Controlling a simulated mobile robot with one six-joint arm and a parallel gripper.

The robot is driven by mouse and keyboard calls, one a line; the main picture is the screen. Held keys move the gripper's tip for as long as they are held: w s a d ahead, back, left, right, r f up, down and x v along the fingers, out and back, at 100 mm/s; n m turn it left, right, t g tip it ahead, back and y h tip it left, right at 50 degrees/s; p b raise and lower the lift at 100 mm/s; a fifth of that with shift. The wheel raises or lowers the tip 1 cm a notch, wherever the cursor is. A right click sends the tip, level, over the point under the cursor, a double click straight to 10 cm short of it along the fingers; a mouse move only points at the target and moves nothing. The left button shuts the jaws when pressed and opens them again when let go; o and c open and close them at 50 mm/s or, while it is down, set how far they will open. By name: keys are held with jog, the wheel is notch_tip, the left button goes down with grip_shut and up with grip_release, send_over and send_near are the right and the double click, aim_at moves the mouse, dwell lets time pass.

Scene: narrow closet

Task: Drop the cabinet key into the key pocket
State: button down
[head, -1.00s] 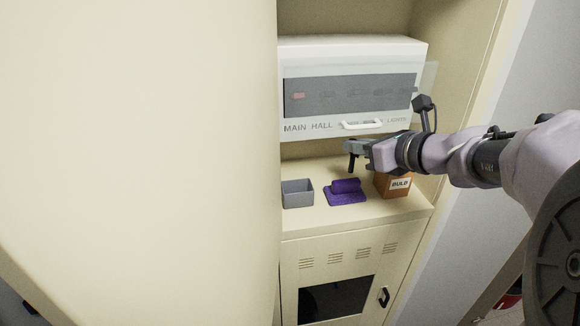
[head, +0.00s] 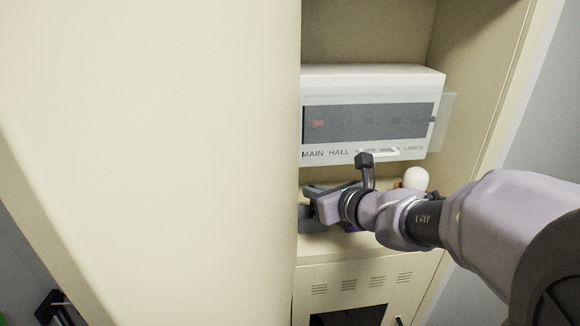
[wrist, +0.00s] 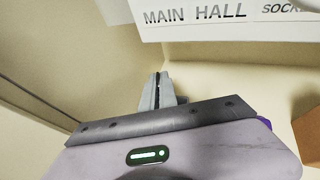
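My gripper (head: 310,194) is over the left part of the cabinet shelf, above a grey open-topped box (head: 313,222), which may be the key pocket. The gripper hides much of this box. In the wrist view the fingers (wrist: 159,90) are close together, with a thin dark strip between them. This strip looks like the cabinet key, but its shape is too small to make out. No other key shows on the shelf.
A white-fronted unit (head: 330,154) marked MAIN HALL hangs just above and behind my gripper. A white bulb (head: 414,179) and an orange-brown box (wrist: 308,132) stand to the right. A purple item (head: 351,230) is mostly hidden under my wrist. The large cream panel (head: 150,160) closes off the left.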

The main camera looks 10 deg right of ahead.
jog(key=shift+f+b, duration=0.6)
jog(key=shift+b, duration=0.05)
jog(key=c, duration=1.7)
grip_release()
jog(key=shift+r, duration=0.25)
jog(key=shift+r+p, duration=0.6)
jog(key=shift+p, duration=0.25)
jog(key=v, duration=1.1)
jog(key=shift+s+d, duration=0.15)
jog(key=shift+s, duration=0.3)
